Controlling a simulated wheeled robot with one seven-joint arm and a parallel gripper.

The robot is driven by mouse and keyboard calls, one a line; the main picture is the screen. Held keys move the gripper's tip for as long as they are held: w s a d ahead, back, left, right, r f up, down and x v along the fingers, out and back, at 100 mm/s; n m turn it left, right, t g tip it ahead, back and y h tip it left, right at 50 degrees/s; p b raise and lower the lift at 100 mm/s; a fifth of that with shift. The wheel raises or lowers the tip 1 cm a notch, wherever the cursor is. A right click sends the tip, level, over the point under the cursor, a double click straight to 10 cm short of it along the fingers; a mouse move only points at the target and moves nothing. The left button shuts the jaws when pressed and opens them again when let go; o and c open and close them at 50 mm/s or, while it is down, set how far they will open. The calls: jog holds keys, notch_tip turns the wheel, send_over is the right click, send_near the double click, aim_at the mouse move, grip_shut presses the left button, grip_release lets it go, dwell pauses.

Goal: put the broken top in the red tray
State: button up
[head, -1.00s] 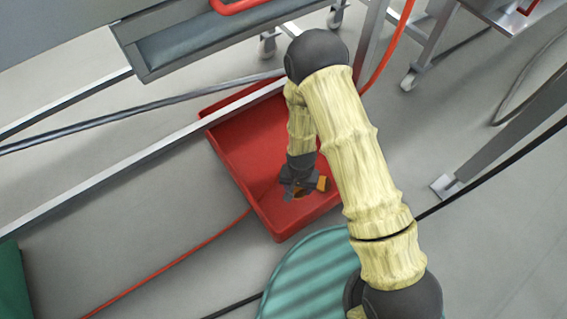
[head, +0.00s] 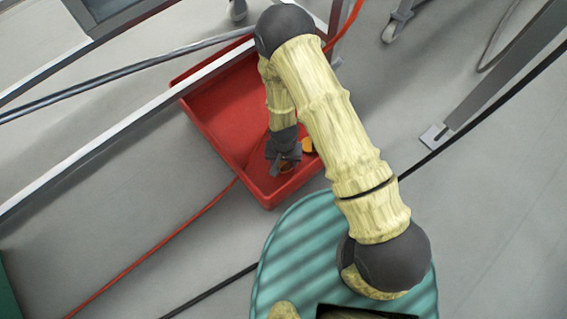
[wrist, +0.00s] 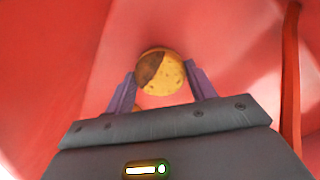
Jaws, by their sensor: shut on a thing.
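The broken top (wrist: 160,74) is a small round yellow piece with a dark brown patch on its left in the wrist view. It sits between the purple fingertips of my gripper (wrist: 162,88), which is shut on it. In the head view my gripper (head: 281,168) points down inside the red tray (head: 215,106), near its front corner. A small orange-brown bit (head: 287,168) shows at the fingertips there, partly hidden. The tray floor fills most of the wrist view. I cannot tell whether the piece touches the floor.
A small orange thing (head: 308,145) shows just right of my gripper, near the tray's right wall. A red cable (head: 150,250) runs over the floor to the tray. Metal rails (head: 120,130) cross over its back left edge. A ribbed teal surface (head: 290,245) lies in front.

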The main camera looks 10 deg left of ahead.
aim_at(284, 163)
jog(key=shift+f, duration=0.7)
jog(key=shift+f, duration=0.15)
jog(key=o, duration=0.7)
notch_tip(284, 163, up, 12)
jog(key=p, duration=0.8)
jog(key=shift+r, duration=0.2)
